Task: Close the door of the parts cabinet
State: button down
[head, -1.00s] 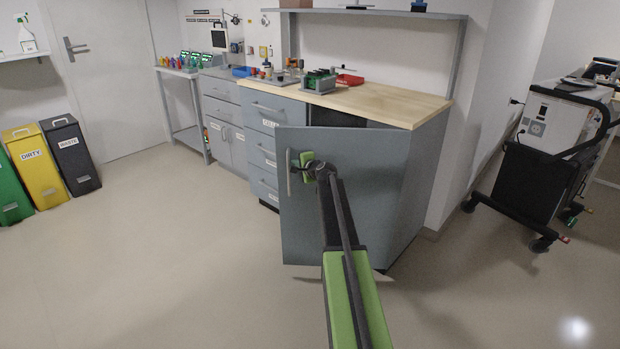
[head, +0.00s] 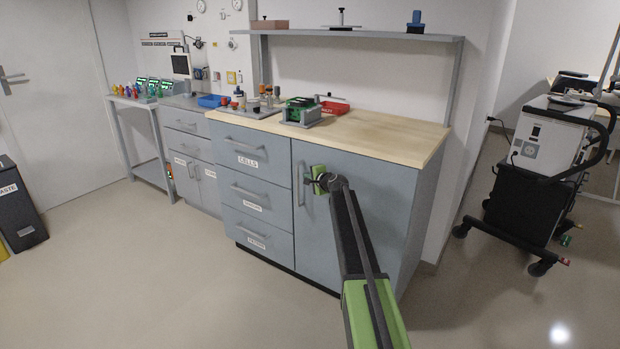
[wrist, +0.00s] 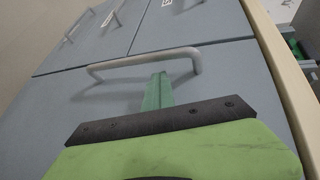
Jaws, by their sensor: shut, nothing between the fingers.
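The grey-blue door of the parts cabinet (head: 350,228) stands flush with the drawer fronts in the head view, with no gap seen along its edges. Its upright bar handle (head: 301,185) is near its left edge. My gripper (head: 318,182) is just right of the handle, at the door's upper left. In the wrist view the green fingers (wrist: 158,92) are shut and empty, pointing at the door face (wrist: 240,85) beside the handle (wrist: 145,62). I cannot tell whether they touch the door. My arm hides part of the door's middle.
Labelled drawers (head: 252,188) adjoin the door on the left. A wheeled ventilator cart (head: 545,170) stands at the right. The floor in front is clear.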

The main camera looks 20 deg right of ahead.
jog(key=shift+w+d+r, duration=0.1)
jog(key=shift+w+r, duration=0.1)
jog(key=shift+w, duration=0.2)
